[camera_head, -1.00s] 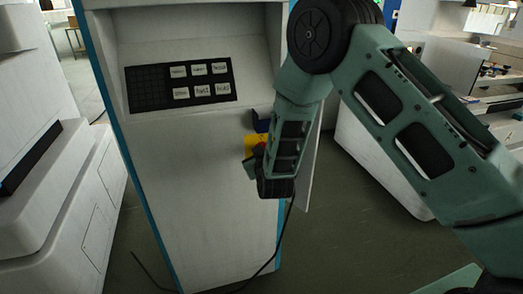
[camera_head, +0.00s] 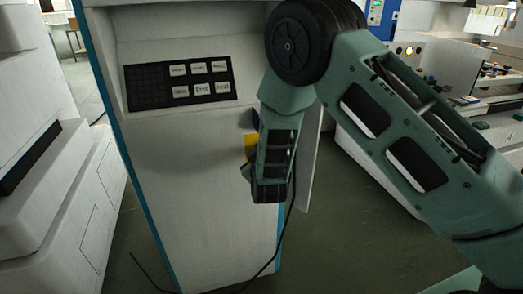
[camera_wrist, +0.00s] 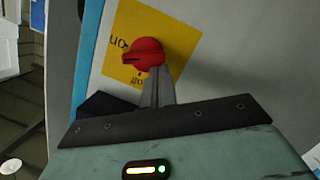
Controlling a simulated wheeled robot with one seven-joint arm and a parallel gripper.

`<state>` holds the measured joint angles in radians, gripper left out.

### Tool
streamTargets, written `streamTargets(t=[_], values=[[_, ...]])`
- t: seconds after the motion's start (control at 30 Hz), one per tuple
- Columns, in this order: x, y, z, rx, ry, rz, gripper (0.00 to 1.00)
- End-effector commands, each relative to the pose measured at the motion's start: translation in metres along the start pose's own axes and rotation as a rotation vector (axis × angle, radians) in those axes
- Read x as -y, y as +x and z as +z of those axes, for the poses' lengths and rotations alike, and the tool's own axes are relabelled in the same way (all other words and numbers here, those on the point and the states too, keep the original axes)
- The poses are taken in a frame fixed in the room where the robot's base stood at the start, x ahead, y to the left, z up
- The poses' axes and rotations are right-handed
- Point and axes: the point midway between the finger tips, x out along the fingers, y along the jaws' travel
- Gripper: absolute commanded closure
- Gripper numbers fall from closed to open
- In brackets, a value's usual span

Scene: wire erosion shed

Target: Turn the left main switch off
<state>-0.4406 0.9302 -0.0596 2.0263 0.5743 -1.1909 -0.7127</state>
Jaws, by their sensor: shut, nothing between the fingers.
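The main switch is a red rotary knob (camera_wrist: 145,54) on a yellow plate (camera_wrist: 180,45) in the wrist view. Its dark bar lies nearly level, with one end toward lettering at the left; more lettering below is partly hidden. My gripper (camera_wrist: 158,78) is shut and empty, with its fingertips at the knob's lower right edge; I cannot tell whether they touch it. In the head view a strip of the yellow plate (camera_head: 250,146) shows on the grey cabinet (camera_head: 190,165), and my arm hides the knob.
A black panel with several pale labelled keys (camera_head: 201,80) is set in the cabinet, left of my arm. A black cable (camera_head: 274,255) hangs down the cabinet's right side. A white machine (camera_head: 45,170) stands at the left. Open floor (camera_head: 345,235) lies to the right.

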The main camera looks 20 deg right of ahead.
Motion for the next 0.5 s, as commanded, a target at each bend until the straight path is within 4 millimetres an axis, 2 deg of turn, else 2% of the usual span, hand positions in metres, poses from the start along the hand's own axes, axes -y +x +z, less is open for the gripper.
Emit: streamTargets(t=[0.5], values=[[0.0078,0.0009,0.0053,0.000,-0.235,0.057,1.00]])
